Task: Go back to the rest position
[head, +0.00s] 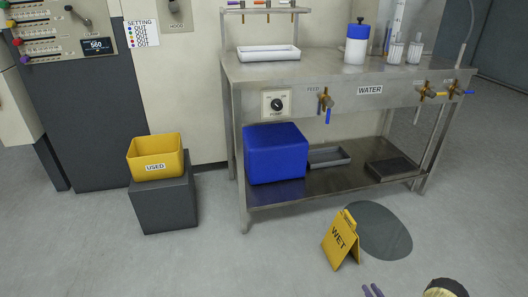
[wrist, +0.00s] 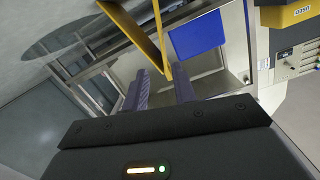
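My gripper (head: 373,291) shows only its purple fingertips at the bottom edge of the head view, in front of and below the yellow WET sign. In the wrist view my gripper (wrist: 160,78) has its two purple fingers apart, with nothing held between them. The yellow WET sign (head: 340,240) stands on the floor beside a dark puddle (head: 380,230). Its yellow edge (wrist: 130,22) also shows in the wrist view, beyond the fingertips.
A steel bench (head: 345,97) with taps stands behind, a blue bin (head: 276,154) and trays on its lower shelf. A yellow USED bin (head: 155,158) sits on a dark box (head: 165,205) to the left. The floor at the front left is clear.

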